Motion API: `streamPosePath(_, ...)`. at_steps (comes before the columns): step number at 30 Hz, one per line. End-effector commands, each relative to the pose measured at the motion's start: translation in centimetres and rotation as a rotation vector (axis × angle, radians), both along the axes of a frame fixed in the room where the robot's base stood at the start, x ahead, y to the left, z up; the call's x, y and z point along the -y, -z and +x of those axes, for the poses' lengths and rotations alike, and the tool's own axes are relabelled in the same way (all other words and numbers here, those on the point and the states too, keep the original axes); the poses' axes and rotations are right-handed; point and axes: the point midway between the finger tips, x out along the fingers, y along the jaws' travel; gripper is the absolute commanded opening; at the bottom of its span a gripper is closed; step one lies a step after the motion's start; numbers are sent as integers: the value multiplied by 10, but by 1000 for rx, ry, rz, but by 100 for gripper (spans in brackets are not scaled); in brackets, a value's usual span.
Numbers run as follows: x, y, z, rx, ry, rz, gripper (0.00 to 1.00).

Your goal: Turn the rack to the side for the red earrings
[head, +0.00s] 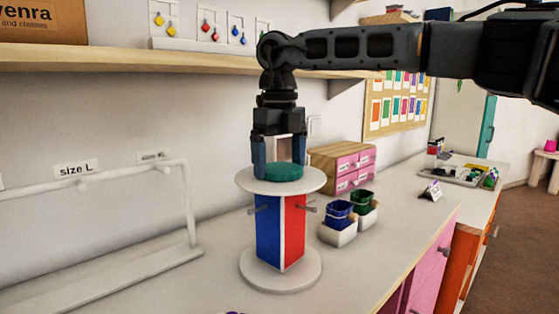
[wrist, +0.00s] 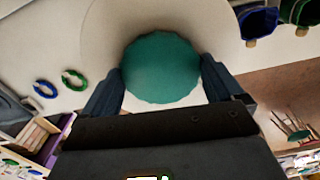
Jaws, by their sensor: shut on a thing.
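The rack (head: 268,230) is a square column standing upright on a round white base, with a round white top plate. A blue side faces front left and a red side (head: 295,230) faces front right, each with a grey peg; its other sides are hidden. A teal knob (head: 285,173) sits on the top plate and also shows in the wrist view (wrist: 160,70). My gripper (head: 279,164) points down from above, shut on the knob with one finger on either side. Red earrings (head: 209,30) hang on a white card on the shelf at the back.
Cards with yellow and blue earrings (head: 238,36) flank the red ones. Blue (head: 340,211) and green cups stand in white holders right of the rack, before a pink drawer box (head: 350,168). A white rail stand (head: 190,205) is left. Blue and green hoops (wrist: 74,80) lie on the counter.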

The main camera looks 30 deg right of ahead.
Motion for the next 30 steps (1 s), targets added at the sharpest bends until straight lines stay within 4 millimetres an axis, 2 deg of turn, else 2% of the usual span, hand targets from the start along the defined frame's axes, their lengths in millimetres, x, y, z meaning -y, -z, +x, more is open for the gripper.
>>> streamPosePath(9, 0, -1, 1, 3, 92, -1, 39)
streamPosePath(23, 0, -2, 1, 3, 104, -1, 39)
streamPosePath(24, 1, -2, 1, 3, 104, -1, 97)
streamPosePath(25, 0, -2, 1, 3, 104, -1, 100)
streamPosePath(30, 0, -1, 0, 2, 103, -1, 100)
